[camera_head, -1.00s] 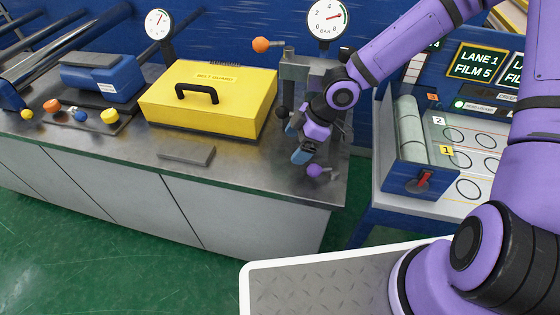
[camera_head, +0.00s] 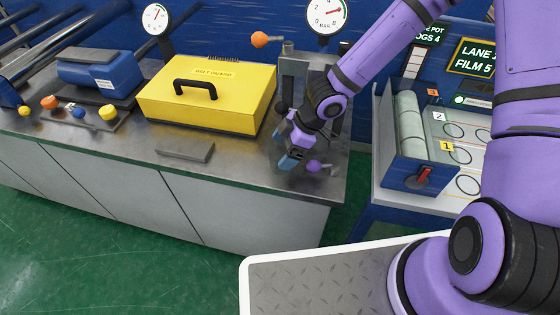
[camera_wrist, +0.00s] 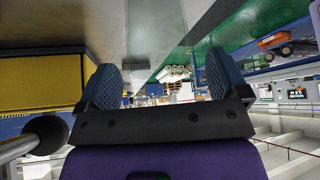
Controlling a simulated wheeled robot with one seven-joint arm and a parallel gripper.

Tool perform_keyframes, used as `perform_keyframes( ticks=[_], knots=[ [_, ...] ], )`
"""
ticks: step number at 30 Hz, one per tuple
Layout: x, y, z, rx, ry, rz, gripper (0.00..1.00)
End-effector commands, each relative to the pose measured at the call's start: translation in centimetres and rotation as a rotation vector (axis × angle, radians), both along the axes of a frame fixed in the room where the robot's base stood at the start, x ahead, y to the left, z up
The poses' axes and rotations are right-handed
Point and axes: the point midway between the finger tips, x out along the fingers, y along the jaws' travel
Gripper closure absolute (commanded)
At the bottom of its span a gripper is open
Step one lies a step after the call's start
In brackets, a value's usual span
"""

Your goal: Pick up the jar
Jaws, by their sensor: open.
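I cannot make out a jar for certain in either view. The area around the fingers is partly covered by my own wrist.
A yellow case (camera_head: 208,97) with a black handle stands on the bench (camera_head: 110,150) left of my gripper. A flat grey block (camera_head: 185,150) lies in front of it. A metal frame (camera_head: 293,68) stands close behind my gripper. A blue bin of pale rolls (camera_head: 410,125) is at right.

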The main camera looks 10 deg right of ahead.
Motion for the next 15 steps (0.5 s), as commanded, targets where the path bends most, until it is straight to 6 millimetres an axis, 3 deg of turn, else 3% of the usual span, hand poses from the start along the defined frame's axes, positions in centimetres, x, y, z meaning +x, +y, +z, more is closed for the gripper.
perform_keyframes(
  ticks=[15],
  knots=[
    [-0.06, 0.88, -0.98, -0.002, -0.008, -0.001, 0.08]
  ],
)
